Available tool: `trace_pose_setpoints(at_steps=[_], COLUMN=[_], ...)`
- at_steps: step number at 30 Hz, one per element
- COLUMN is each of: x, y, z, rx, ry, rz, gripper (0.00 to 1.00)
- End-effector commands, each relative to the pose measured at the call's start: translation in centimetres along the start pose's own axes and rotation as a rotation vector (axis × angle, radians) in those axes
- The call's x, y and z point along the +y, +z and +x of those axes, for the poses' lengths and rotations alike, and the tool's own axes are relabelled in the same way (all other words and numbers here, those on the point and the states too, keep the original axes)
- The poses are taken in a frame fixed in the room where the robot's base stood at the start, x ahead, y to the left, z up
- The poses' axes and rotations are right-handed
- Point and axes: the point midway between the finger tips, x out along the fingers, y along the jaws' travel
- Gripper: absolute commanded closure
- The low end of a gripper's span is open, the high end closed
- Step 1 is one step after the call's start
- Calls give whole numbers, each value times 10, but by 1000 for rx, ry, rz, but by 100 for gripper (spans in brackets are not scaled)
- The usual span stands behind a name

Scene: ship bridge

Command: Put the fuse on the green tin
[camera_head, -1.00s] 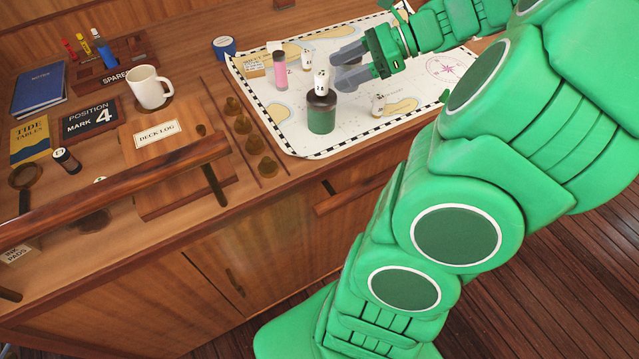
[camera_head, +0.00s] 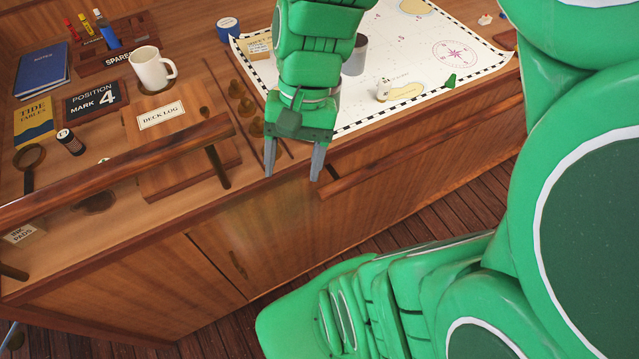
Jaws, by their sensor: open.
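My gripper (camera_head: 293,168) is open and empty, its two grey fingers pointing down in front of the counter's front edge. The green tin is hidden behind my green forearm. Any piece on top of it is hidden too, so I cannot see whether the fuse rests there. A small white piece with dark marks (camera_head: 383,91) lies on the chart, right of my forearm. I cannot tell which piece is the fuse.
The chart (camera_head: 450,85) covers the counter's right part. A grey cylinder (camera_head: 355,56) shows beside my forearm. To the left are a white mug (camera_head: 152,69), the deck log (camera_head: 162,116), a dark capped cylinder (camera_head: 70,142) and the spares rack (camera_head: 117,57). A wooden rail (camera_head: 120,178) runs along the front.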

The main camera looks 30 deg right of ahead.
Motion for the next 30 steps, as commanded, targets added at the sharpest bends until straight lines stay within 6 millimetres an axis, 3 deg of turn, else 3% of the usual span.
trace_pose_setpoints(at_steps=[6,12,23,24,30], x=[20,37,42,42,39], y=[29,40,43,43,32], z=[10,12,12,12,4], rx=[79,124,134,134,143], ry=[165,263,291,291,285], rz=[-262,-415,-464,-463,-414], gripper=[36,36,36,35,4])
